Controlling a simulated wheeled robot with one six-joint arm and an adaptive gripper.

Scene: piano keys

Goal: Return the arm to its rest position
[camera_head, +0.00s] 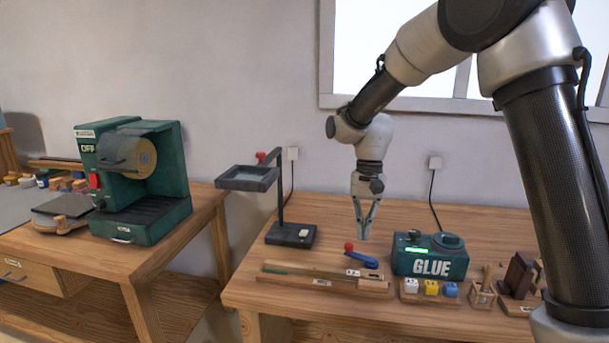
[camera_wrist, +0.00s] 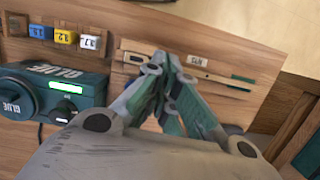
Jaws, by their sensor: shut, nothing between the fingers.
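My gripper (camera_head: 363,236) hangs from my arm over the right-hand wooden table (camera_head: 340,215), pointing down. Its fingers are shut and hold nothing. In the head view it is above the table, between the black stand and the green glue machine. In the wrist view the shut fingertips (camera_wrist: 160,62) appear in front of a wooden board with a slim green-tipped stick. My upper arm crosses the right side of the head view and bends down toward the table.
A green glue machine (camera_head: 430,262) and several coloured cubes (camera_head: 431,287) stand right of the gripper. A blue tool with a red knob (camera_head: 362,260) lies near it. A black stand (camera_head: 290,235) with a raised tray is left. A green grinder (camera_head: 140,180) sits on the left table.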

